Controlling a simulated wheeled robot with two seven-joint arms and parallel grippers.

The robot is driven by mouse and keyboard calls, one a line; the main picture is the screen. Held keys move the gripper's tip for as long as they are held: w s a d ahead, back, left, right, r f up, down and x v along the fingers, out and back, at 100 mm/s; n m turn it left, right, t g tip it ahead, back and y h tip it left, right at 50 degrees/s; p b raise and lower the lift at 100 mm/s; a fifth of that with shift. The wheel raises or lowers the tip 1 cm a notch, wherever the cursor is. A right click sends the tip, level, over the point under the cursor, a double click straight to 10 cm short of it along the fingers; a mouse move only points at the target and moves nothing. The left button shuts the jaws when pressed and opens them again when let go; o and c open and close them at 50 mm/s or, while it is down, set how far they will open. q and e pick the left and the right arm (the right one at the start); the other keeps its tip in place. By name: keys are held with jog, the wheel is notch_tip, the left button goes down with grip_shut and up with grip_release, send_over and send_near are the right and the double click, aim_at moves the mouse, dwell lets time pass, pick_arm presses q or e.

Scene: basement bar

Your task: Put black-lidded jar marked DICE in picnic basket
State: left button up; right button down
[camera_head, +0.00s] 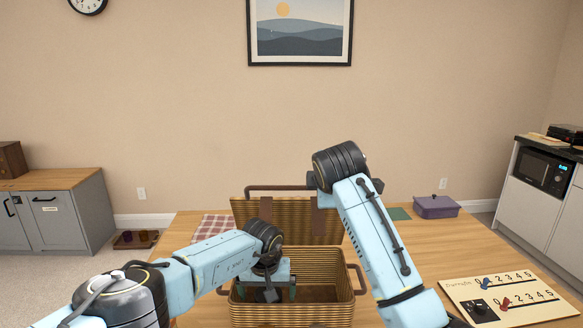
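The picnic basket (330,257), striped wicker with a brown rim, stands open on the table with its lid raised at the back. My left gripper (267,293) is over the left part of the basket's opening. Its teal fingers are wide apart, with a dark shape between them that I cannot make out clearly. The black-lidded jar marked DICE cannot be picked out in this view. My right arm rises on the right side of the basket, and its gripper does not show.
The wooden table (440,240) holds a purple lidded dish (436,206), a green cloth (398,214), a red checked cloth (212,226) and a cream number board (510,297). The basket's raised lid (288,218) stands behind its opening. Free tabletop lies right of my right arm.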

jog(key=shift+f, duration=0.1)
pick_arm(q)
jog(key=shift+r, duration=0.55)
jog(key=shift+s+v, duration=0.85)
jog(key=shift+v, duration=4.7)
jog(key=s+a, duration=1)
jog(key=s, duration=0.4)
jog(key=shift+f, duration=0.25)
jog(key=shift+f+b, duration=0.6)
pick_arm(e)
jog(key=s+f+t, duration=0.1)
jog(key=s+f, duration=0.2)
jog(key=s, duration=0.2)
jog(key=shift+s, duration=0.2)
